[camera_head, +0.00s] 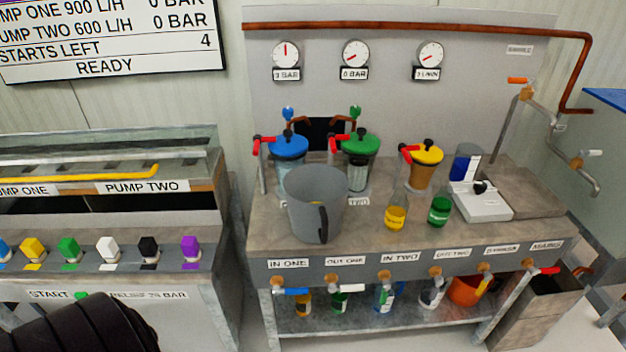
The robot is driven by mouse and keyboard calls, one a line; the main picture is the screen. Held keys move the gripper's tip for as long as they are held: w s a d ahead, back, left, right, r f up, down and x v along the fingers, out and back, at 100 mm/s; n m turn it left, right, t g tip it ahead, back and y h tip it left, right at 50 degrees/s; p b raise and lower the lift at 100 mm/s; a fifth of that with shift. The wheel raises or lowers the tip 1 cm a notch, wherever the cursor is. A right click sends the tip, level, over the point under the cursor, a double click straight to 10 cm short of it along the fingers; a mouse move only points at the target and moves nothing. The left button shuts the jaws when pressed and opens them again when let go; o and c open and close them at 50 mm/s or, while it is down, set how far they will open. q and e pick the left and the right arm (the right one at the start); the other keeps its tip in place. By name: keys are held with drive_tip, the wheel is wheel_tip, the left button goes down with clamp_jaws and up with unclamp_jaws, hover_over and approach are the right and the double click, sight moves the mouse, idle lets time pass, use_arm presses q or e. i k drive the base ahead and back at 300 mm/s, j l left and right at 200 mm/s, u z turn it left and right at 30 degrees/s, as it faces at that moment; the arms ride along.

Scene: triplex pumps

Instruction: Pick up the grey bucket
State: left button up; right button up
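The grey bucket (301,211) stands upright on the worktop of the pump bench, near its front edge at the left. Its dark handle shows on the front side, towards the right. It looks empty from here, though its bottom is hidden. It partly hides the pump with the blue lid (288,146) behind it. A black rounded part of my own body shows at the lower left. Neither of my grippers can be seen in this view.
Pumps with green (361,144) and yellow (427,154) lids stand behind and right. A yellow bottle (395,216), a green bottle (439,211) and a white scale (484,203) are to the right. Valves with levers line the bench front. A control console (190,290) stands at left.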

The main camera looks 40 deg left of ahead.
sight(316, 194)
drive_tip(key=u, duration=1.15)
drive_tip(key=j+z, duration=0.1)
drive_tip(key=i+j, duration=0.05)
drive_tip(key=j, duration=0.05)
